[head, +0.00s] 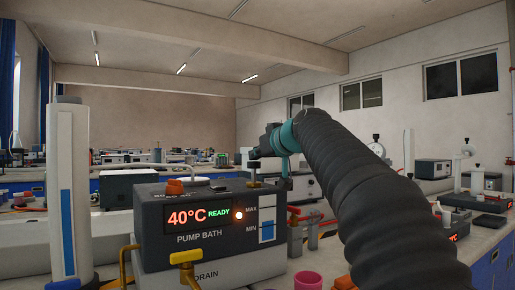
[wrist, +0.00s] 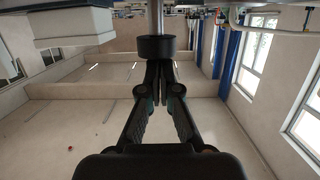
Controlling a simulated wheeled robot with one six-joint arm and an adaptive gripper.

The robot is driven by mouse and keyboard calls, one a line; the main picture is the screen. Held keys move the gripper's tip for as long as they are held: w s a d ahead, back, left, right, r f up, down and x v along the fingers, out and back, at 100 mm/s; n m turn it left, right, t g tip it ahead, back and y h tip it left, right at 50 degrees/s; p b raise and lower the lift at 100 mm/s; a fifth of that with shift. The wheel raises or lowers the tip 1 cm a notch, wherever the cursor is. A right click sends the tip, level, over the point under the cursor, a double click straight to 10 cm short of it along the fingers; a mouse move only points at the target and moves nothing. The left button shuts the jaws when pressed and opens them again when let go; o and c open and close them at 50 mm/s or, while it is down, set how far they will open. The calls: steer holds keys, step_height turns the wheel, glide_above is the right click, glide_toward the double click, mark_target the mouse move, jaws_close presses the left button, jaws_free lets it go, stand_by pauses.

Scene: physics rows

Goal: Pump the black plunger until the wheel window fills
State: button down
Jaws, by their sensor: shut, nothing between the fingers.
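The dark pump bath (head: 205,222) stands on the bench. Its display reads 40°C READY, with an orange light beside it. A level window (head: 267,229) marked MAX and MIN shows blue in its lower part; I cannot make out a wheel. The black plunger (head: 254,166) rises from the top of the bath on a thin stem. In the wrist view its round black knob (wrist: 157,48) sits on a metal rod. My gripper (wrist: 158,63) is shut and empty, its fingertips at the knob; I cannot tell whether they touch. It also shows in the head view (head: 255,155), just above the plunger.
A yellow valve (head: 186,258) is at the bath's front above the DRAIN label. An orange cap (head: 175,187) is on top. A tall white column (head: 68,190) stands left. A pink cup (head: 307,281) is in front right.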

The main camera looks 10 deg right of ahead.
mark_target(256, 165)
steer(key=shift+f, duration=0.15)
step_height(256, 165, down, 3)
steer(key=b, duration=0.3)
stand_by(0.5)
step_height(256, 165, up, 4)
steer(key=p, duration=0.3)
steer(key=shift+r+p, duration=0.25)
steer(key=shift+p, duration=0.15)
steer(key=b+v, duration=0.1)
steer(key=v, duration=0.9)
steer(key=shift+b, duration=0.4)
steer(key=shift+s+r, duration=0.1)
